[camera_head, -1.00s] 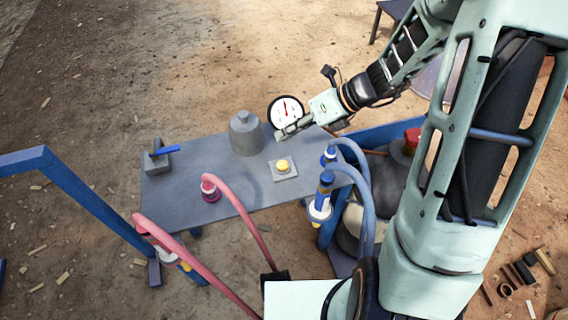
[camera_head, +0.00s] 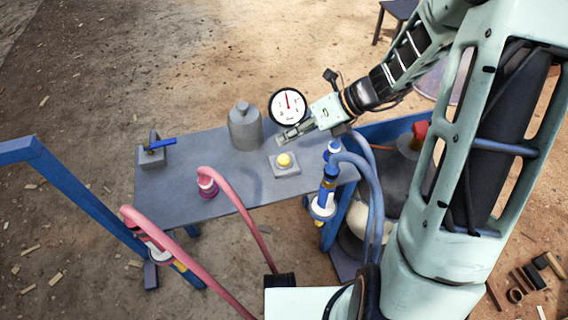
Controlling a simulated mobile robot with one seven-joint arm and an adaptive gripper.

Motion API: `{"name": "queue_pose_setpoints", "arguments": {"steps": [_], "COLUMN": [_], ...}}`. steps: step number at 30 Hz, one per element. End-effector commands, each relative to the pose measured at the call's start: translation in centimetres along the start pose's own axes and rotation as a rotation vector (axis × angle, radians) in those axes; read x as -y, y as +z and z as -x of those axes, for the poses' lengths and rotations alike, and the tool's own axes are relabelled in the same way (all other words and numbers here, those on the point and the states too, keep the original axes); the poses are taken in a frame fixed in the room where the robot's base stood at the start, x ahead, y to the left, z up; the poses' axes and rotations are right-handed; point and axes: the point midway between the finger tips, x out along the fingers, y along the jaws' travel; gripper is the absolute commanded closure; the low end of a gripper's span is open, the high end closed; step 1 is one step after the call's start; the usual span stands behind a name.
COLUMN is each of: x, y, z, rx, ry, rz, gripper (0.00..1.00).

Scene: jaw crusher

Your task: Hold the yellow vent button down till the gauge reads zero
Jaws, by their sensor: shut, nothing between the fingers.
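The yellow vent button (camera_head: 285,159) sits on a small grey square base (camera_head: 286,171) on the grey table. The round white gauge (camera_head: 288,106) with a red needle stands behind it. The needle points about straight up; its numbers are too small to read. My gripper (camera_head: 281,138) is shut and empty. Its fingertips are behind and above the button in the picture, close to the gauge's lower edge, and appear apart from the button.
A grey rounded vessel (camera_head: 244,127) stands left of the gauge. A valve with a blue lever (camera_head: 160,145) is at the table's left end. A red hose (camera_head: 240,200) and blue hoses (camera_head: 372,185) arch near the table's front and right.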

Motion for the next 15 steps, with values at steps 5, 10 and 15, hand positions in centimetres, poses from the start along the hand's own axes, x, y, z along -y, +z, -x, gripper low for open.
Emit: {"name": "queue_pose_setpoints", "arguments": {"steps": [5, 10, 15], "x": [1.2, 2.0, 2.2], "y": [-1.2, -2.0, -2.1], "z": [-1.7, -2.7, -3.0], "rx": [0.0, 0.0, 0.001], "ry": [0.0, -0.001, -0.001], "rz": [-0.001, 0.0, 0.0], "gripper": [1.0, 1.0, 1.0]}}
